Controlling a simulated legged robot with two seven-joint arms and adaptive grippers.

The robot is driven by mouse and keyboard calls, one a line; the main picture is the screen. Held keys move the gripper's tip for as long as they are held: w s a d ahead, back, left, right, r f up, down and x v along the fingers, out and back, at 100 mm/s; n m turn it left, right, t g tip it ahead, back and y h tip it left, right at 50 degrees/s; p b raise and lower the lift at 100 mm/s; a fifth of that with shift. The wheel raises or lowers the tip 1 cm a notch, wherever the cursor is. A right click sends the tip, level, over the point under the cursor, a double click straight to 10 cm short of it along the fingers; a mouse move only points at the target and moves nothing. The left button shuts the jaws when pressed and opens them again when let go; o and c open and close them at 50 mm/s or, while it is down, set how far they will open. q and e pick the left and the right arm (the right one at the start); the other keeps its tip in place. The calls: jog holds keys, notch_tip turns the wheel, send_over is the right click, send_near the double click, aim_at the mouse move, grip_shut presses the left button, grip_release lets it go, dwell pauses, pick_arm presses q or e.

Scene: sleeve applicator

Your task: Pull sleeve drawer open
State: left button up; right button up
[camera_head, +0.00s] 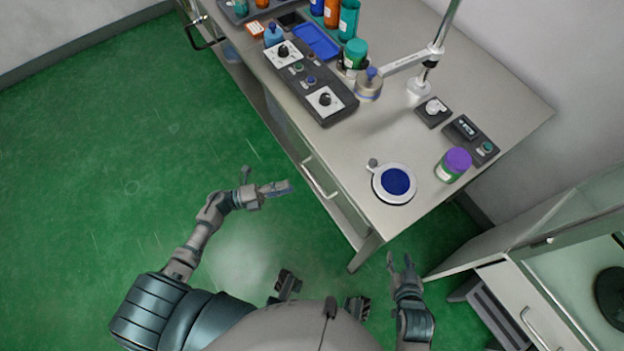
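A drawer with a silver bar handle (319,178) is in the front side of the grey workbench (398,130), near its near corner. It looks closed. A second drawer with a dark handle (205,40) is at the far left end of the bench. I cannot tell which is the sleeve drawer. My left gripper (266,181) is open and empty, to the left of the silver handle and apart from it, over the floor. My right gripper (399,262) is open and empty, beyond the bench's near corner and touching nothing.
On the bench are a black control panel (318,97), a blue tray (317,41), several bottles, a round device with a blue disc (396,182), a purple-lidded jar (453,164) and a metal stand (420,87). A cabinet (520,290) stands at right. The green floor at left is clear.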

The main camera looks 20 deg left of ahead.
aim_at(313, 180)
pick_arm(q)
jog(key=x, duration=0.9)
jog(key=shift+d, duration=0.25)
jog(key=shift+a, duration=0.1)
grip_shut()
